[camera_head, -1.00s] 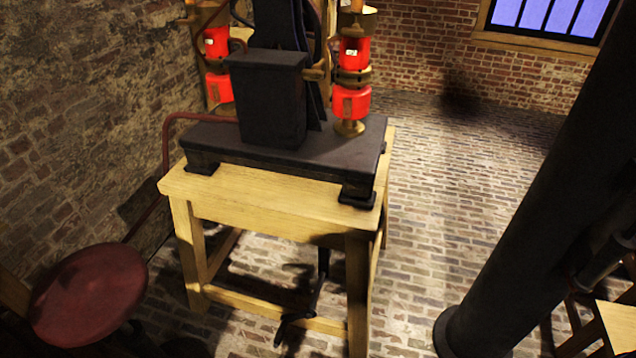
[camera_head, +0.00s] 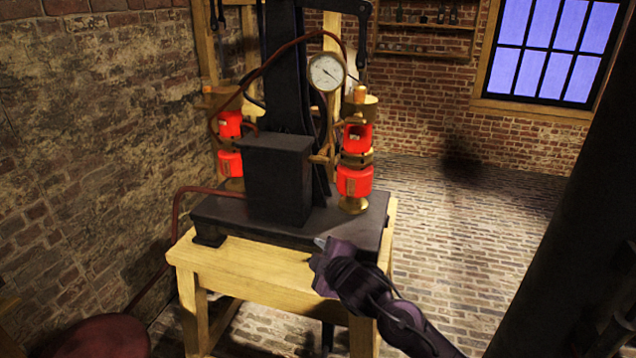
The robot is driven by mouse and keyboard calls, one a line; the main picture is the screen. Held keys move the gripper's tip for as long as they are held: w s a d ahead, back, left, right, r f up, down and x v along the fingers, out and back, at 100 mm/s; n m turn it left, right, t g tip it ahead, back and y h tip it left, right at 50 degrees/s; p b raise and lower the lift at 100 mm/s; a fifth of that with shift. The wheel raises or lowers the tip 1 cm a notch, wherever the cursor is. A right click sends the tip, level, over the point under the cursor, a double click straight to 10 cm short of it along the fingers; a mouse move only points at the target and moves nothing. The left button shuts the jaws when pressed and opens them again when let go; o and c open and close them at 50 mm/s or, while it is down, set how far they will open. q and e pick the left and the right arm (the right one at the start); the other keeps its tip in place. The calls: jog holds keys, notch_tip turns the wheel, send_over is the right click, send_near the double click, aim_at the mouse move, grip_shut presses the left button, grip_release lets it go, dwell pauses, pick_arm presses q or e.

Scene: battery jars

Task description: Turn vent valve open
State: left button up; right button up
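A dark machine (camera_head: 278,180) stands on a pale wooden table (camera_head: 240,272). It carries a red and brass column on the left (camera_head: 230,160) and another on the right (camera_head: 354,182). Small brass fittings (camera_head: 322,158) sit between the machine and the right column; I cannot tell which part is the vent valve. A round white gauge (camera_head: 326,72) is above them. My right gripper (camera_head: 322,246) comes in from the lower right. It is over the table's front, below and in front of the right column, seemingly touching nothing; its fingers are too small to read. My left gripper is not in view.
A dark thick pillar (camera_head: 570,210) rises at the right. A dark red round seat (camera_head: 104,338) is at the lower left. A red-brown pipe (camera_head: 176,225) runs along the table's left side. The brick floor (camera_head: 440,215) right of the table is clear.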

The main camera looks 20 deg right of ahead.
aim_at(322, 162)
jog(key=w+d+r+n+t, duration=0.1)
jog(key=w+d+r+n, duration=0.1)
jog(key=w+r, duration=0.1)
jog(key=w+d+r+n+t+y, duration=0.1)
jog(key=w+d+r+n, duration=0.1)
jog(key=w+r, duration=0.2)
jog(key=w+d+r+n+t, duration=0.2)
jog(key=w+d+r, duration=0.1)
jog(key=r, duration=0.3)
jog(key=shift+w+r+n+y, duration=0.3)
jog(key=shift+w+n+y, duration=0.1)
jog(key=shift+w, duration=0.1)
jog(key=shift+w+a+f+p, duration=0.1)
jog(key=shift+w+a+p, duration=0.25)
jog(key=shift+w, duration=0.85)
jog(key=shift+w+a+r+p, duration=0.15)
jog(key=shift+w+p, duration=0.4)
jog(key=shift+w, duration=0.7)
jog(key=shift+w+a+f+p, duration=0.15)
jog(key=shift+w+a+p, duration=0.25)
jog(key=shift+w, duration=0.8)
jog(key=shift+d, duration=0.1)
jog(key=shift+c, duration=0.3)
grip_shut()
